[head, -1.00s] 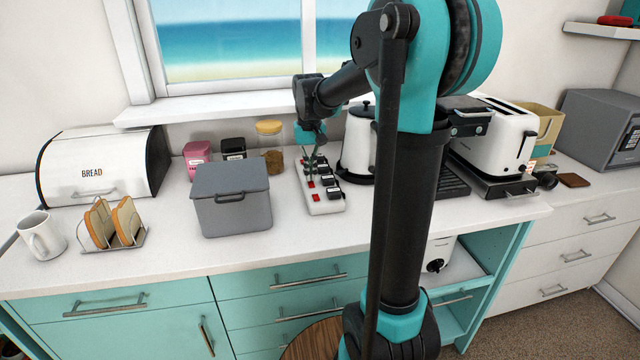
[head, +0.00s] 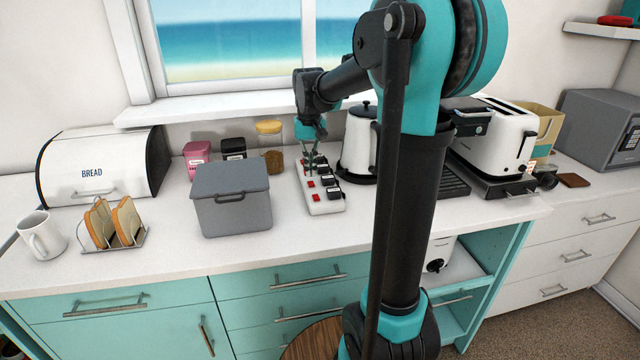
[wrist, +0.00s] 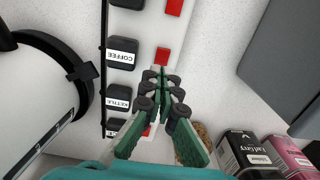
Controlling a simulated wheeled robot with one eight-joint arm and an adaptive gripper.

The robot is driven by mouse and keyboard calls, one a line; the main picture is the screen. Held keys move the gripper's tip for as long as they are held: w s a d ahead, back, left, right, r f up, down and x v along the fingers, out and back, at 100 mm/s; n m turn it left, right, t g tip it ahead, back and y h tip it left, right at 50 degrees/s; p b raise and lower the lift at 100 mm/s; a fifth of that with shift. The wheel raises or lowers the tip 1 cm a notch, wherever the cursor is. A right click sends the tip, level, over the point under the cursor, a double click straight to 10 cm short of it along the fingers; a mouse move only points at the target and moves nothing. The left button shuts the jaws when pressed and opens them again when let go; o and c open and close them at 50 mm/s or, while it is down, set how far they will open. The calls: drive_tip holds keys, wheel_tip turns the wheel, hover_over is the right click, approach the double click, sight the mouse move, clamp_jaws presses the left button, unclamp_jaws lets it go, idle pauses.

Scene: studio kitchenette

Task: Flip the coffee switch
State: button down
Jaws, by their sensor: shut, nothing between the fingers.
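A white power strip (head: 325,203) lies on the counter with several black plugs and red switches along it. In the wrist view, the plug labelled COFFEE (wrist: 121,54) has a red switch (wrist: 162,56) beside it. My gripper (head: 315,172) is over the strip, pointing down. In the wrist view, my gripper (wrist: 160,76) is shut and empty, its tips close to the COFFEE switch. I cannot tell whether they touch it.
A grey lidded box (head: 232,205) stands left of the strip, and a white kettle (head: 358,145) stands to its right. Jars (head: 271,150) and canisters (head: 197,153) stand behind the box. The counter in front of the strip is clear.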

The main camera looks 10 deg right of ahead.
drive_tip(key=shift+r, duration=2.45)
